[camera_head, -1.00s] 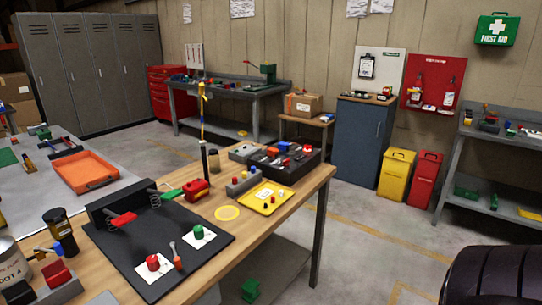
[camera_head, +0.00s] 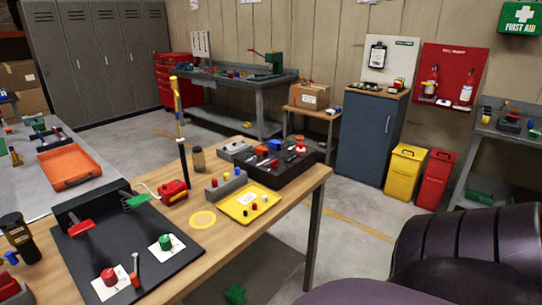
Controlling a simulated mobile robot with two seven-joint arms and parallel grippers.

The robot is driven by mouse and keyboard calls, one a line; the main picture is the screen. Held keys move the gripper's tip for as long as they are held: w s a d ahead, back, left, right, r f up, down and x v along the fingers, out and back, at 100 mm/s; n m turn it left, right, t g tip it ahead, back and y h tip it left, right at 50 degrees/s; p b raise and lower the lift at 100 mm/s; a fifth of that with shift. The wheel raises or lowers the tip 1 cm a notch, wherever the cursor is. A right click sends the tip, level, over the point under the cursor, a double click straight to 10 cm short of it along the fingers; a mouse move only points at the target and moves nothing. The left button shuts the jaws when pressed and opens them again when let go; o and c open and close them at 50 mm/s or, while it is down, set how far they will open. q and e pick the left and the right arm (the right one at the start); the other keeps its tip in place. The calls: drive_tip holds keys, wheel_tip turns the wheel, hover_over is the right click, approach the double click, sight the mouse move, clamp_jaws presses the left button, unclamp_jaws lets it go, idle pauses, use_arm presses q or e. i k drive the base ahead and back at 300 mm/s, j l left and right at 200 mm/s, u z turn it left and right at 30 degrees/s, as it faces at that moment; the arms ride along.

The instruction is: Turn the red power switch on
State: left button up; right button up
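A black board (camera_head: 140,258) lies on the near wooden table. At its back is a black block (camera_head: 92,203) with a red paddle-like lever (camera_head: 80,228) and a green one (camera_head: 136,202). A red knob (camera_head: 108,275) and a green knob (camera_head: 165,242) sit on white cards at its front. A small red box (camera_head: 172,190) stands behind the board. I cannot tell which red part is the power switch, nor its on or off state. Neither gripper is in view.
An orange tray (camera_head: 70,169) sits on the left table. A large dark ribbed shape (camera_head: 450,245) fills the lower right.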

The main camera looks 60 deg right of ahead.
sight(273, 164)
drive_tip(key=l, duration=0.45)
drive_tip(key=k+l+u, duration=0.1)
drive_tip(key=l, duration=0.35)
drive_tip(key=k+l, duration=0.15)
drive_tip(key=l, duration=0.25)
drive_tip(key=l+u, duration=0.1)
drive_tip(key=l, duration=0.35)
drive_tip(key=k, duration=0.05)
